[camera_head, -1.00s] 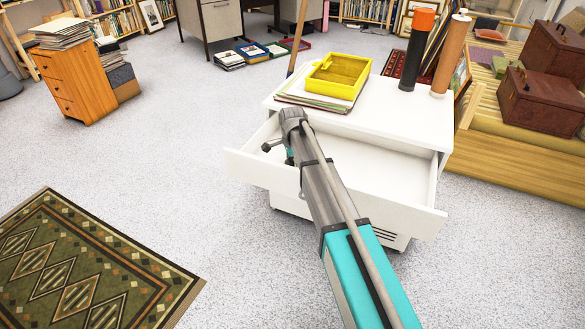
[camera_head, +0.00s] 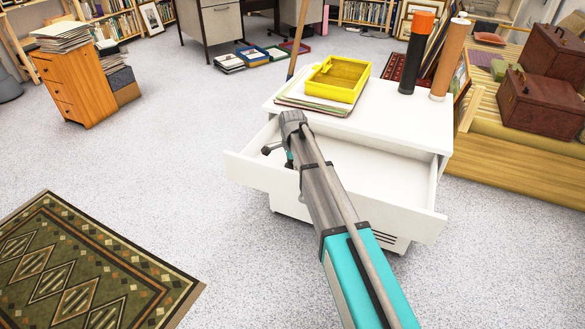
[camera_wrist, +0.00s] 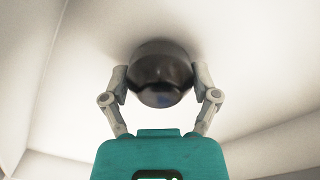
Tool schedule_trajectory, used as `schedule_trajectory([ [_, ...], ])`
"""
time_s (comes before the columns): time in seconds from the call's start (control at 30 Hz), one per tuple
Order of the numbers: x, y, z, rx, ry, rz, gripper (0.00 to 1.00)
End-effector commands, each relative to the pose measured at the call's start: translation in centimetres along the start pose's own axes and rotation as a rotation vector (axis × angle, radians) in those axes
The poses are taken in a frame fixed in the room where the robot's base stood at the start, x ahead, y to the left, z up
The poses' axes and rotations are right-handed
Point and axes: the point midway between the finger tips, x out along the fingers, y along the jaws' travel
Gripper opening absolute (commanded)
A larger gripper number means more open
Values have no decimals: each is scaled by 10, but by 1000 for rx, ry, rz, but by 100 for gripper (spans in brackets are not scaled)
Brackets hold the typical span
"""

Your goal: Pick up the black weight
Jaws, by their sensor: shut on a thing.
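The black weight (camera_wrist: 160,75) is a dark, glossy, rounded thing in the upper middle of the wrist view. My gripper (camera_wrist: 160,82) has one finger on each side of it and is shut on it. Pale drawer surfaces surround the weight, with a soft shadow beside it; I cannot tell whether it touches the drawer floor. In the head view my arm reaches into the open white drawer (camera_head: 385,178), and my own arm hides the weight and the fingertips there.
The drawer belongs to a white cabinet (camera_head: 405,130). On its top are a yellow tray (camera_head: 338,78) on papers and two upright tubes, one black (camera_head: 417,55) and one brown (camera_head: 449,57). A wooden platform (camera_head: 500,155) stands at the right. Open carpet lies to the left.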

Motion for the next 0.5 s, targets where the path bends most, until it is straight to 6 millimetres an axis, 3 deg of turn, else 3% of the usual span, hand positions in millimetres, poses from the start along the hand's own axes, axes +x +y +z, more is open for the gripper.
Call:
schedule_trajectory([
  [0.5, -6, 0, 0, 0, 0, 0, 18],
])
